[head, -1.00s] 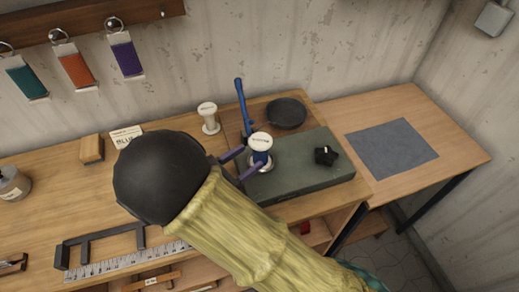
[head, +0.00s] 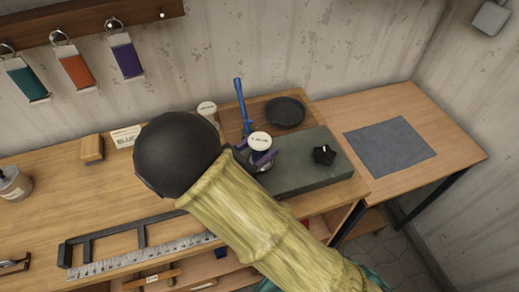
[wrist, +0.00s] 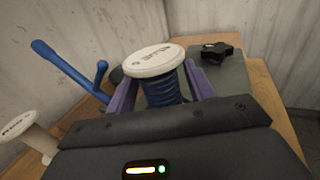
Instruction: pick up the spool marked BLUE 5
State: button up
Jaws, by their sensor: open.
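A spool with a white top and dark blue thread (wrist: 164,92) stands upright between the two purple fingers of my gripper (wrist: 160,82) in the wrist view. The fingers are open, one on each side of it; I cannot tell if either touches it. The lettering on its top is upside down and too small to read surely. In the head view its white top (head: 260,139) shows at the green slab's left end, with my gripper (head: 257,156) around it and its lower part mostly hidden. A paler spool (head: 207,107) stands behind to the left, also in the wrist view (wrist: 22,132).
A blue upright tool (head: 241,103) stands close behind the spool. A dark round dish (head: 286,112) and a black star-shaped knob (head: 324,155) on the green slab (head: 310,172) are to the right. A card (head: 126,137) and a wooden block (head: 92,149) stand left.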

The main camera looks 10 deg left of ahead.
dwell(0.3)
jog(key=c, duration=1.1)
notch_tip(320, 180, up, 10)
dwell(0.3)
